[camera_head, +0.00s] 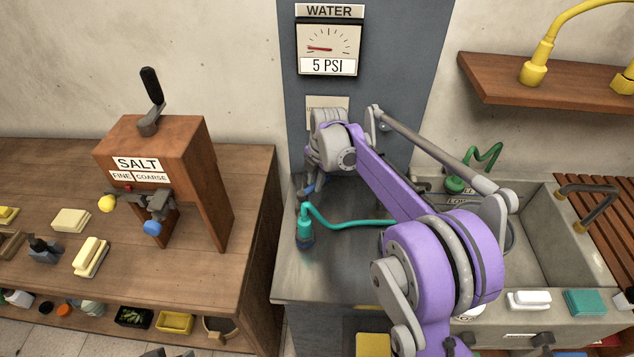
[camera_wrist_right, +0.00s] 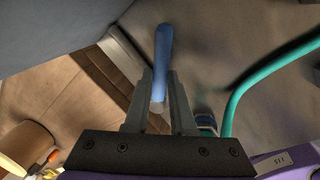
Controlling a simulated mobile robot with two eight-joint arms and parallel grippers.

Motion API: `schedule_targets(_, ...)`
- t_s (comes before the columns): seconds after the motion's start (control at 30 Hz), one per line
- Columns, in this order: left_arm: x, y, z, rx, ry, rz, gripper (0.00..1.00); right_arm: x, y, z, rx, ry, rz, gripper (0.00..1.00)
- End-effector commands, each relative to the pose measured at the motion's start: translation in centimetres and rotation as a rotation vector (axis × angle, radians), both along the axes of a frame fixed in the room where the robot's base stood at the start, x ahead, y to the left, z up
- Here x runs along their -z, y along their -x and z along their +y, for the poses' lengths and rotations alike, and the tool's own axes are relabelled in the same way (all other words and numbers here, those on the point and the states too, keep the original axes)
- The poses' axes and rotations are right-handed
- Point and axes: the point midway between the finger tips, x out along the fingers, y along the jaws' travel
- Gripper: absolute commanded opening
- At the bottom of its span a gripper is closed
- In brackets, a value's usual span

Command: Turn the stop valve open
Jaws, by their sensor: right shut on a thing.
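The stop valve's blue handle (camera_wrist_right: 163,50) shows in the right wrist view, running up from between the two fingers. My right gripper (camera_wrist_right: 160,78) is shut on it. In the head view only a small bit of the blue handle (camera_head: 308,190) shows, by the left side of the steel counter below the grey panel. My right arm's wrist covers most of the gripper and the valve there. The WATER gauge (camera_head: 328,48) on the panel reads 5 PSI.
A teal hose (camera_head: 345,224) with a dark end fitting stands close to my right gripper on the steel counter (camera_head: 340,270). A wooden SALT dispenser (camera_head: 165,180) stands on the left table. A sink (camera_head: 545,230) lies at right.

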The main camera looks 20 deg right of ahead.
Motion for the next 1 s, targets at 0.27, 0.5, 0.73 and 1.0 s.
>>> schedule_targets(0.27, -0.25, -0.06, 0.00, 0.000, 0.000, -0.001, 0.50, -0.05, -0.49, 0.13, -0.091, 0.000, -0.002, 0.00)
schedule_targets(0.5, -0.28, -0.07, 0.00, 0.000, 0.000, -0.001, 0.50, -0.04, -0.56, 0.17, -0.112, 0.000, -0.002, 0.00)
schedule_targets(0.73, -0.28, -0.07, 0.00, 0.000, 0.000, -0.001, 0.50, -0.03, -0.55, 0.17, -0.112, 0.000, -0.001, 0.00)
schedule_targets(1.0, -0.27, -0.08, 0.00, 0.000, 0.000, -0.001, 0.50, -0.02, -0.53, 0.17, -0.111, 0.000, -0.001, 0.53)
